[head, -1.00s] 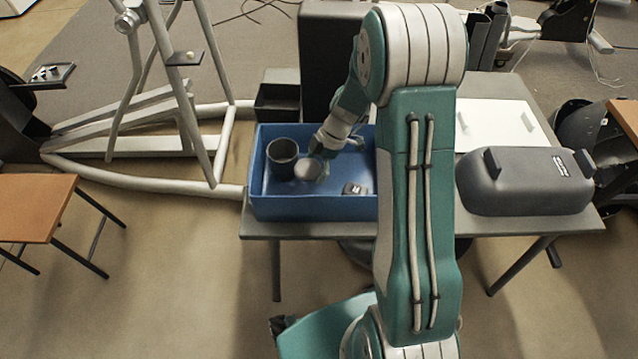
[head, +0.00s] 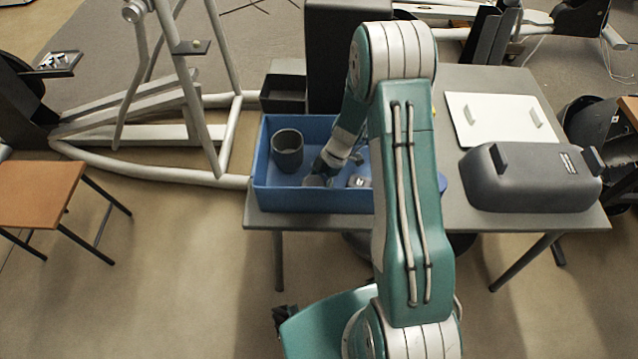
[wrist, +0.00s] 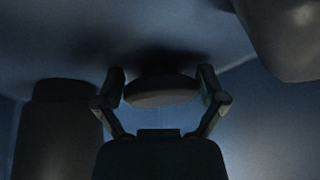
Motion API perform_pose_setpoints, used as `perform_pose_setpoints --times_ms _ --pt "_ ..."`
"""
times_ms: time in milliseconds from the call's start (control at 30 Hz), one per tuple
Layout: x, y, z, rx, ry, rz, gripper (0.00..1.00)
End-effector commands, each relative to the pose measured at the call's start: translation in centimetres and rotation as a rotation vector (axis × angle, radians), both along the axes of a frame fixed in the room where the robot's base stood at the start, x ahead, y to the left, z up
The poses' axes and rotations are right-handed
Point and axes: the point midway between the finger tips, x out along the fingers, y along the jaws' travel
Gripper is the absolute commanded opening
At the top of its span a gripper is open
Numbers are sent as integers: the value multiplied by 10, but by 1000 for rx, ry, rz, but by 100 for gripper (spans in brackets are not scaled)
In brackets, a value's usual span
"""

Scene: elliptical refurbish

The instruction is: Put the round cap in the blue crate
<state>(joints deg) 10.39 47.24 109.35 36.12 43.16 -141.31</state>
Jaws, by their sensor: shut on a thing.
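The round cap (wrist: 163,92) is a grey disc held between the two fingers of my gripper (wrist: 162,90) in the wrist view. In the head view my gripper (head: 318,174) reaches down inside the blue crate (head: 300,201), and the cap (head: 315,181) shows as a small grey patch low in it. The cap is close to the crate floor; whether it touches cannot be told. My arm hides the crate's right part.
A dark cup (head: 288,152) stands in the crate left of my gripper, and a small grey part (head: 359,181) lies to the right. A dark tray (head: 284,94) is behind the crate. A grey cover (head: 530,180) and a white panel (head: 503,118) lie on the table's right side.

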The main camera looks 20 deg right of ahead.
Motion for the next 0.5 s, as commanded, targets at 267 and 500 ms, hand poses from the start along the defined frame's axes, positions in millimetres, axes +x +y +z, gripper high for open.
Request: perform_pose_setpoints --times_ms 267,500 --pt "0 0 -4 1 2 0 100" --pt "0 0 -3 1 2 0 100"
